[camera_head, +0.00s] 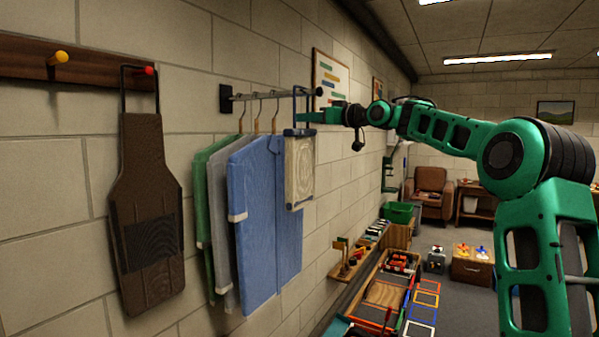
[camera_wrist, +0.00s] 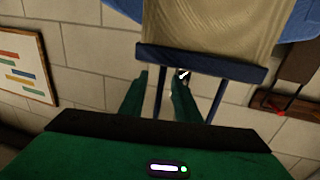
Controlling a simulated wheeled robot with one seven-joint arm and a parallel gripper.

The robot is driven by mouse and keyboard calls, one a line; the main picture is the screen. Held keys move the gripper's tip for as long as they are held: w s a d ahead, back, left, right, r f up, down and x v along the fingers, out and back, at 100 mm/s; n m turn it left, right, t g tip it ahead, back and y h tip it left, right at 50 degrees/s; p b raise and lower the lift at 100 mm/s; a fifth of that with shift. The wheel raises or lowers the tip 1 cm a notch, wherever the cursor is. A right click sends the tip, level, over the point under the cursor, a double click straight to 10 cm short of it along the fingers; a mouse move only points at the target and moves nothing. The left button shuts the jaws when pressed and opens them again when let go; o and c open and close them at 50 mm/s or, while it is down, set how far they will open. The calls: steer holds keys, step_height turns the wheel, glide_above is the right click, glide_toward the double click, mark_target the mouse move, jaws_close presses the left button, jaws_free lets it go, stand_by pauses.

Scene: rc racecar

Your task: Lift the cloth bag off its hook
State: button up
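The cloth bag (camera_head: 299,178) is beige with a blue top band and a blue strap handle. It hangs upright against the wall at the outer end of a metal rail (camera_head: 270,96). The wrist view shows the bag (camera_wrist: 215,25) at the top, with its blue band (camera_wrist: 200,62) and two handle strands running down. My gripper (camera_head: 304,117) is at the handle, just above the band. In the wrist view my gripper (camera_wrist: 160,80) has its fingers apart, with the left handle strand between them. I cannot tell whether either finger touches it. The handle's contact with the rail is partly hidden.
Green, grey and blue garments (camera_head: 262,220) hang on the rail left of the bag. A brown apron (camera_head: 148,215) hangs from a red-tipped peg (camera_head: 149,71). A poster (camera_head: 330,82) is on the wall behind. Trays and boxes (camera_head: 385,295) stand on the floor below.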

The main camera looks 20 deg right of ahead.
jaws_close()
steer(key=shift+r, duration=0.1)
